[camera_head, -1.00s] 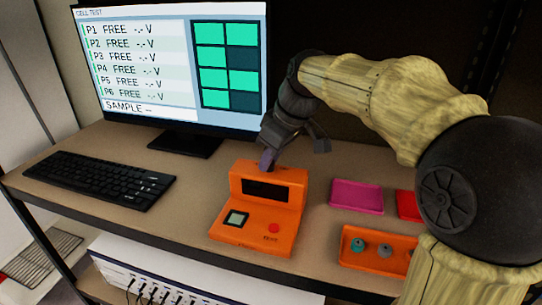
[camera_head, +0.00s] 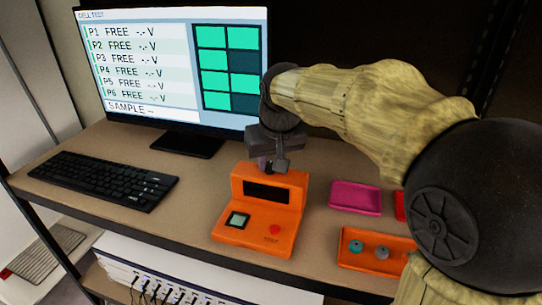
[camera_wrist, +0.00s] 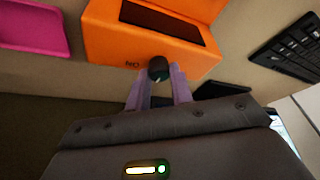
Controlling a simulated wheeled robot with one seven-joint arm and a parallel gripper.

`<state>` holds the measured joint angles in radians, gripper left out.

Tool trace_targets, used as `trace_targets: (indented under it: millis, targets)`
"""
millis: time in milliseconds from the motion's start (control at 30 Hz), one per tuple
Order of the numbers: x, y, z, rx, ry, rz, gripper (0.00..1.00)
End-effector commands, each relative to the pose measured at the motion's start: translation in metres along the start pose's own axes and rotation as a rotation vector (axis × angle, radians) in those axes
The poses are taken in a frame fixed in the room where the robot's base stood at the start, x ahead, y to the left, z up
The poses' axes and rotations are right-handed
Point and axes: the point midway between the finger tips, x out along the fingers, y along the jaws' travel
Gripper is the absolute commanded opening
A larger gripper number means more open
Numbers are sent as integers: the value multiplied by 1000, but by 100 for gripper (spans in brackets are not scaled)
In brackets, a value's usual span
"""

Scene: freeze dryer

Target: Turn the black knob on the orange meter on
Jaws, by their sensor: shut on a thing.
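The orange meter (camera_head: 257,230) stands on the shelf in the head view, with a dark display window, a small screen and a red button facing the front. In the wrist view the meter (camera_wrist: 110,42) shows its back side. The black knob (camera_wrist: 158,68) is on that side, with a light mark on its lower edge. My gripper (camera_wrist: 158,85) is shut on the knob, with a purple finger on either side of it. In the head view my gripper (camera_head: 264,163) is behind the top of the meter, and the knob is hidden there.
A monitor (camera_head: 150,60) and a black keyboard (camera_head: 100,178) stand to the left. A magenta tray (camera_head: 355,197) lies right of the meter. An orange tray (camera_head: 348,262) with small round items is in front of it. Bare shelf lies between keyboard and meter.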

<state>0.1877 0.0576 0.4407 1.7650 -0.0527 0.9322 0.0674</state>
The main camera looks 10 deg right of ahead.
Motion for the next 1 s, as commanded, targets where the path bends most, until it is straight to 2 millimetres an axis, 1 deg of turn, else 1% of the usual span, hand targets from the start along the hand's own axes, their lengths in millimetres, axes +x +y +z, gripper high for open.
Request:
trace_targets:
  millis: [33, 600, 800, 1000]
  targets:
    - [-2, -2, -1, 32, 2, 15, 0]
    - [0, -5, -2, 499, 2, 206, 0]
    - [0, -4, -2, 603, 1, 249, 0]
    - [0, -5, -2, 652, 2, 268, 0]
